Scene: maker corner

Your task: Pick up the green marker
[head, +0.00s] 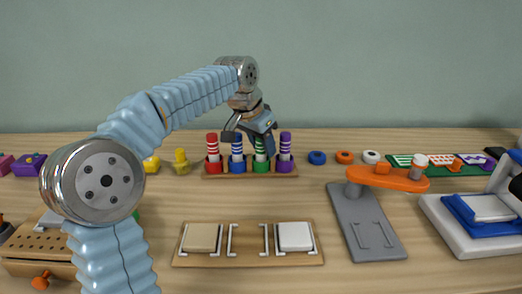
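The green marker (261,152) stands upright in a green cup of a wooden rack, with white bands on its body. Its top is hidden behind my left gripper (250,142). The gripper reaches down over the rack from above, its fingers apart, near the tops of the blue and green markers. I cannot tell whether a finger touches either one. The red marker (212,146), blue marker (237,150) and purple marker (285,147) stand in the same row. My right gripper is not in view.
The rack (240,175) sits at the back of the wooden table. In front is a board (216,262) with a tan tile (201,237) and a white tile (294,236). A grey stand with an orange lever (388,180) is at right. Coloured rings (344,157) lie right of the rack.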

